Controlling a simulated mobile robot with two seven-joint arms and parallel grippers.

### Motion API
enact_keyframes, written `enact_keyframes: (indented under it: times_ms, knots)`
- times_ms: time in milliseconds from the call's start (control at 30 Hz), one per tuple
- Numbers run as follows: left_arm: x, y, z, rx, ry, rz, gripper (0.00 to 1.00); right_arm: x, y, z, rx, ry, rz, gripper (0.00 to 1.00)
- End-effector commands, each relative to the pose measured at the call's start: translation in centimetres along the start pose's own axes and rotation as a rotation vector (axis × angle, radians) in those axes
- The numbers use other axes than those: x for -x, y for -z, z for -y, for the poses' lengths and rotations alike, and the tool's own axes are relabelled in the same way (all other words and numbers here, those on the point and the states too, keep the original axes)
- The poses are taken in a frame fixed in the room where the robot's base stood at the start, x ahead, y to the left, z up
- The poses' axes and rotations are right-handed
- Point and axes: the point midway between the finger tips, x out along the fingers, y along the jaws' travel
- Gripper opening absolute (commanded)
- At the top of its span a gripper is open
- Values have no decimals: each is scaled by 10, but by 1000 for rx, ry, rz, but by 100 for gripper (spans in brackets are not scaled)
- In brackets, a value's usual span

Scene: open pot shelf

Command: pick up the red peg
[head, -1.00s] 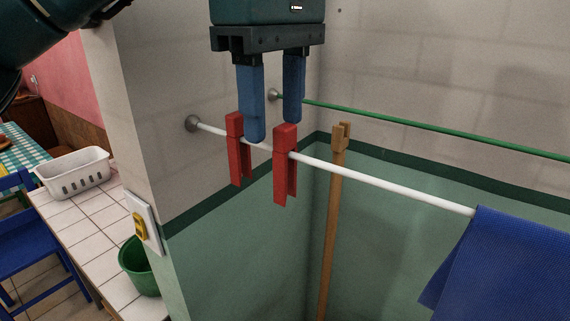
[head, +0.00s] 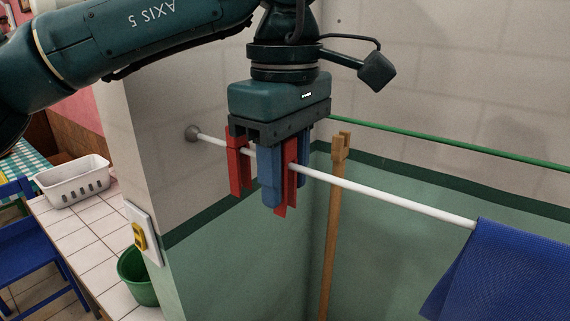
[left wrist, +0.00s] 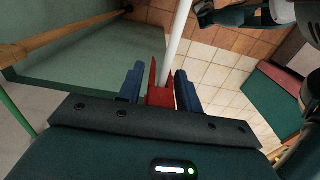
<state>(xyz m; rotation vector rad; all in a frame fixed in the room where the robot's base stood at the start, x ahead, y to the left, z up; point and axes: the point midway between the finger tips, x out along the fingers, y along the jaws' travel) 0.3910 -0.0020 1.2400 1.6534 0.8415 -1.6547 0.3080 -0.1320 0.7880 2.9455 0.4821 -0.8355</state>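Two red pegs hang clipped on a white rail (head: 400,205) in the head view. The left red peg (head: 236,172) is outside my gripper, to the left of its fingers. The right red peg (head: 284,200) is between the two blue fingers of my left gripper (head: 285,185), partly hidden by the nearer finger. In the left wrist view this red peg (left wrist: 160,96) shows between the fingertips (left wrist: 160,88), with the rail running away beyond it. The fingers look open around the peg, with little room at its sides.
A blue cloth (head: 500,270) hangs on the rail at the right. A green rail (head: 450,145) runs behind, and a wooden pole (head: 335,225) stands in the corner. A white basket (head: 75,182) and green bucket (head: 138,275) are at the left.

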Motion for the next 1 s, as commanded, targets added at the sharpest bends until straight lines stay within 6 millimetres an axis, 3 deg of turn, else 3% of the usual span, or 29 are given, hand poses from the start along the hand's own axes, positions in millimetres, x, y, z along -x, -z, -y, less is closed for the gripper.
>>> enact_keyframes:
  times_ms: [400, 667, 767, 1000]
  knots:
    - [0, 0, 0, 0, 0, -1, 1, 0, 0, 0, -3, -2, 0, 36]
    - [3, 0, 0, 0, -1, -1, 0, 0, -1, -1, 3, -1, 2, 36]
    - [13, 0, 0, 0, -2, -2, 0, 0, -1, -2, 6, -1, 3, 36]
    - [62, -1, -1, 1, -2, -1, 0, 2, 1, -2, 8, -1, 4, 36]
